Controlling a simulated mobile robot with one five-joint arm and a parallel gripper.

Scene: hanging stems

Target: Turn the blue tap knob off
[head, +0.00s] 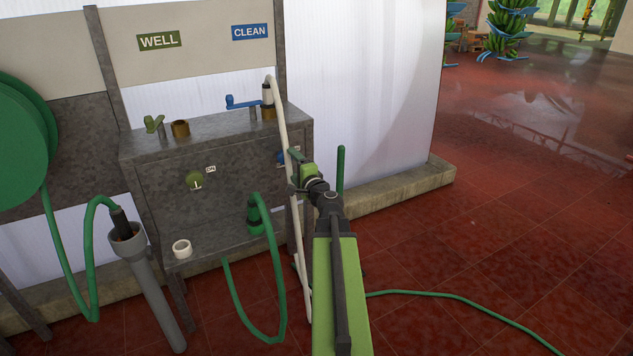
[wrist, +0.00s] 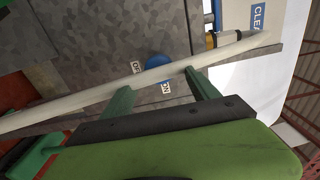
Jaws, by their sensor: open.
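The blue tap knob (head: 281,159) is on the grey panel front below the CLEAN sign, partly hidden by a pale hose and my gripper. In the wrist view the blue knob (wrist: 157,61) is a round shape behind the pale hose, between an OFF label (wrist: 137,68) and an ON label (wrist: 166,87). My gripper (head: 293,168) is open in front of the knob. In the wrist view its two green fingers (wrist: 158,82) are apart, on either side of the knob's line. The pale hose (wrist: 100,96) crosses just beyond the fingertips; whether they touch it I cannot tell.
A green knob (head: 195,180) sits on the panel's left, under the WELL sign (head: 159,40). A blue lever (head: 242,102) and a green lever (head: 153,124) are on top. A green hose (head: 255,225) hangs below. Red floor on the right is mostly clear.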

